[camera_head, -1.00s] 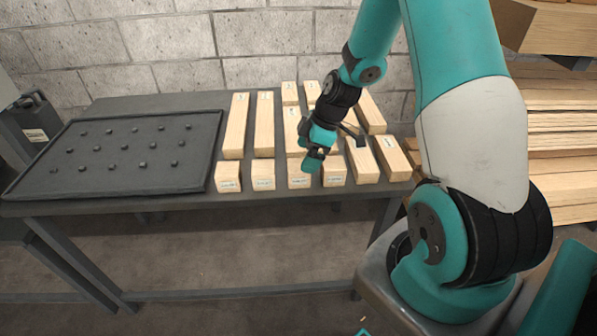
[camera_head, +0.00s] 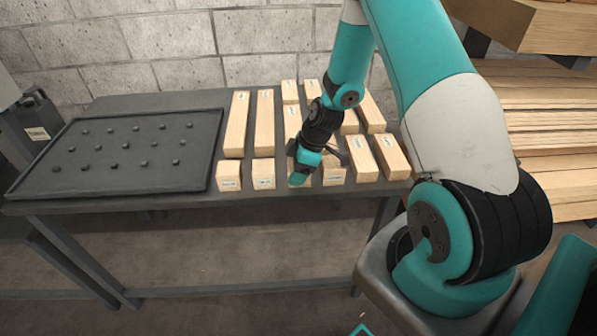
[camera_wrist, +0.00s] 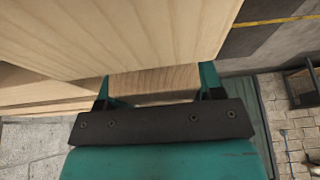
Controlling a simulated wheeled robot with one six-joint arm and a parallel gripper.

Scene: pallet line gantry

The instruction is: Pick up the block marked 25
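Several pale wooden blocks with small labels stand on the table; the labels are too small to read, so I cannot tell which is marked 25. My gripper (camera_head: 300,172) is at the front row, over the third block from the left (camera_head: 297,184), and hides most of it. In the wrist view my gripper (camera_wrist: 157,88) has its fingers apart, with a wooden block face (camera_wrist: 155,80) between them. The fingers look very close to its sides; whether they grip it is unclear. A larger wooden surface (camera_wrist: 120,30) fills the top of that view.
Front-row blocks (camera_head: 229,177), (camera_head: 263,174) and (camera_head: 334,172) stand close on both sides of my gripper. Longer blocks (camera_head: 236,125) lie behind. A black tray with pegs (camera_head: 75,185) fills the table's left. Stacked timber (camera_head: 550,122) is at the right.

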